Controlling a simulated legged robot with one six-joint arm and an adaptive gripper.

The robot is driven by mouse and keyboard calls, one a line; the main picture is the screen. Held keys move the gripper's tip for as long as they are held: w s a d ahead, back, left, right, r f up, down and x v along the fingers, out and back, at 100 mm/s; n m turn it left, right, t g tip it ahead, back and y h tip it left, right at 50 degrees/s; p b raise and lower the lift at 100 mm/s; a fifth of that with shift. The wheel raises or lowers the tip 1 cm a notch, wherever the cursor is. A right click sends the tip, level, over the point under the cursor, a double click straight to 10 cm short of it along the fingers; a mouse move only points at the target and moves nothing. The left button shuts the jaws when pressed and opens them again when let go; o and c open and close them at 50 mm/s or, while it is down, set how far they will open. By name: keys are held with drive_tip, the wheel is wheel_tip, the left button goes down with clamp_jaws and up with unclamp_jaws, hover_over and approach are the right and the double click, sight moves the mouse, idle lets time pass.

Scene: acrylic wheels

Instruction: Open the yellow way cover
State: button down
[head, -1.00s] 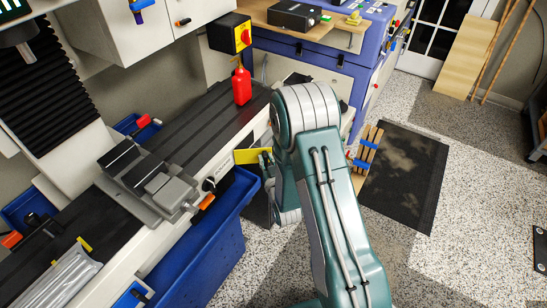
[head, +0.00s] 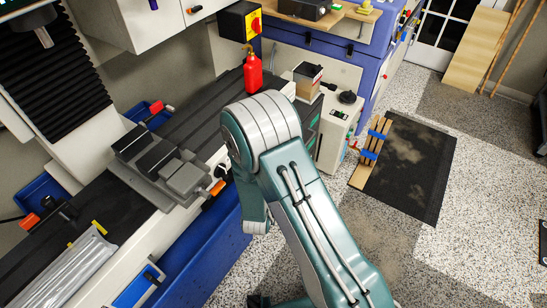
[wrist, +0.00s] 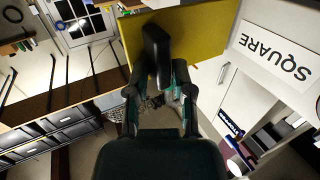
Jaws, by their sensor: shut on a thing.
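The yellow way cover (wrist: 195,35) shows as a broad flat yellow panel across the top of the wrist view. My gripper (wrist: 157,62) is right at it, its fingers drawn in around a dark upright part that stands in front of the yellow face. I cannot tell whether this dark part is a handle or a finger pad. In the head view my arm (head: 268,135) hides both the gripper and the cover beside the machine.
A grey vise (head: 180,178) sits on the machine's dark table, with a red bottle (head: 253,72) at its far end. A blue tray (head: 205,245) runs along the front below. A black mat (head: 410,175) and open speckled floor lie to the right.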

drive_tip(key=shift+s+a+r, duration=0.1)
drive_tip(key=shift+s+a, duration=0.1)
drive_tip(key=shift+a, duration=0.5)
drive_tip(key=shift+s+a, duration=0.15)
drive_tip(key=shift+a, duration=0.55)
drive_tip(key=shift+s+a+r, duration=0.1)
drive_tip(key=shift+s+a, duration=0.1)
drive_tip(key=shift+a, duration=0.5)
drive_tip(key=shift+d, duration=0.1)
drive_tip(key=c, duration=0.6)
unclamp_jaws()
drive_tip(key=shift+c, duration=0.2)
drive_tip(key=shift+w, duration=0.15)
drive_tip(key=shift+a, duration=0.2)
drive_tip(key=shift+s+a+f, duration=0.1)
drive_tip(key=shift+s+a, duration=1.15)
drive_tip(key=shift+a, duration=0.35)
drive_tip(key=shift+s+a+f, duration=0.1)
drive_tip(key=shift+s+a, duration=1.2)
drive_tip(key=shift+a, duration=0.3)
drive_tip(key=shift+s+a, duration=1.25)
drive_tip(key=shift+a, duration=0.35)
